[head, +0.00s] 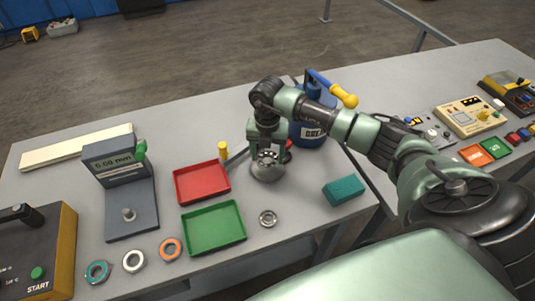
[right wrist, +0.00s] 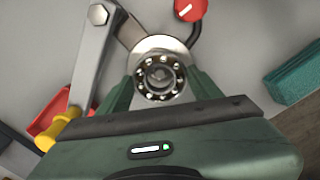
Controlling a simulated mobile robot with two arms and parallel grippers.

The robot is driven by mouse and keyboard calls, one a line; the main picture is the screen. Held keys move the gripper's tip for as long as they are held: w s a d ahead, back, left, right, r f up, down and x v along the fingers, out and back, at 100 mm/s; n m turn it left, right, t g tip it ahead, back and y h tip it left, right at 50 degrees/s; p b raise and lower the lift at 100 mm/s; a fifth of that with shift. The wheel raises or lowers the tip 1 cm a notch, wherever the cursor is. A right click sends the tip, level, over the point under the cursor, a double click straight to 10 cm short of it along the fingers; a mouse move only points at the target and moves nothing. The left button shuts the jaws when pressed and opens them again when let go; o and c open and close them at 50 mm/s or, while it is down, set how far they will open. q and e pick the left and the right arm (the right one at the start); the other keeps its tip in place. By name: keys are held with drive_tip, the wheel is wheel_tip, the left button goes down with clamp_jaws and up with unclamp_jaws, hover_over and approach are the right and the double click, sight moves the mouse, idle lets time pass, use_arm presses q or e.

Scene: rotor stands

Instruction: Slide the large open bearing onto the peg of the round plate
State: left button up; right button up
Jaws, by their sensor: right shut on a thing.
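The large open bearing (right wrist: 160,97) is a steel ring with its balls showing. My right gripper (head: 267,157) is shut on it, with a green finger on either side in the right wrist view. The bearing is over the round plate (head: 268,176), a grey disc on the table, whose edge also shows behind the bearing in the right wrist view (right wrist: 158,43). A grey round end, seemingly the peg, shows inside the bearing's bore. I cannot tell whether the bearing is around the peg or just above it. My left gripper is not in view.
A smaller steel bearing (head: 268,218) lies in front. Red (head: 202,183) and green (head: 214,228) trays stand left. A teal block (head: 343,190) lies right, and a blue container (head: 313,125) stands close behind. A grey lever and a red knob (right wrist: 190,9) are near the plate.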

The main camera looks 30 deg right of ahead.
drive_tip(key=shift+f, duration=0.1)
idle(0.5)
drive_tip(key=shift+f+b, duration=0.45)
drive_tip(key=shift+b, duration=0.05)
drive_tip(key=shift+f, duration=0.25)
drive_tip(key=shift+f+b, duration=0.3)
drive_tip(key=shift+b, duration=0.15)
idle(0.4)
drive_tip(key=o, duration=1.6)
drive_tip(key=shift+c, duration=0.2)
